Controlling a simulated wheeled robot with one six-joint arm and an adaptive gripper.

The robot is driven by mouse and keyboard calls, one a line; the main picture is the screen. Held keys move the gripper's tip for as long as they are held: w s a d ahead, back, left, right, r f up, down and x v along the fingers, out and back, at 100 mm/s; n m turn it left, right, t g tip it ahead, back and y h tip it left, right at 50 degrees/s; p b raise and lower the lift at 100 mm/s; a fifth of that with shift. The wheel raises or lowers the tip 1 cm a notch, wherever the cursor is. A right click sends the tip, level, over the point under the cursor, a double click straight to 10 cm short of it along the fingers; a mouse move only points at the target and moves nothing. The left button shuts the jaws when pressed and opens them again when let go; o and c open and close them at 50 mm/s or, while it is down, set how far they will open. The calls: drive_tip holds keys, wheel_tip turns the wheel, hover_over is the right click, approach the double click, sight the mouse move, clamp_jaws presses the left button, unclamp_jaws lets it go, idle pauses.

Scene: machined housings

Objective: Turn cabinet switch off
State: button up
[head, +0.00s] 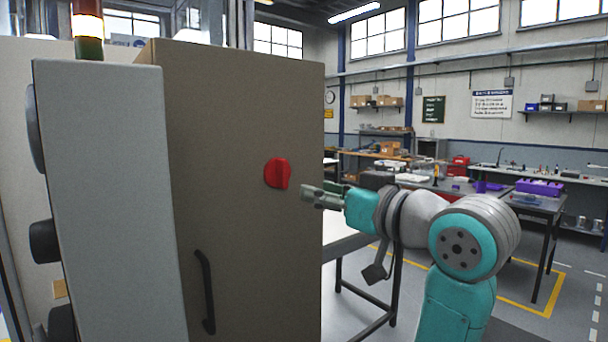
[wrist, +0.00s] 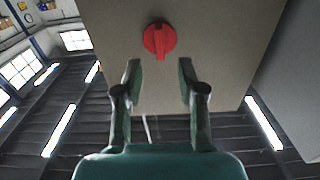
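The red rotary switch (head: 278,173) is on the side face of the brown-grey cabinet (head: 240,110), above a black door handle (head: 205,292). In the wrist view the red switch (wrist: 160,40) is a round disc with a raised grip bar. The bar runs nearly straight up and down in that picture. My gripper (head: 308,196) is just right of the switch in the head view, apart from it. In the wrist view my gripper's two fingers (wrist: 160,72) are spread with empty space between them, and the switch shows just beyond the tips.
A lighter grey panel (head: 110,200) stands at the left with dark knobs on its edge. A signal tower (head: 88,30) rises behind it. A table with a light top (head: 345,240) stands beside the cabinet, behind my arm. Workbenches with a purple bin (head: 540,187) are farther right.

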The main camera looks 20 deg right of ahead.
sight(286, 172)
drive_tip(key=x, duration=0.3)
drive_tip(key=r+x, duration=0.1)
drive_tip(key=x, duration=0.5)
drive_tip(key=shift+w+r, duration=0.3)
drive_tip(key=shift+r, duration=0.05)
clamp_jaws()
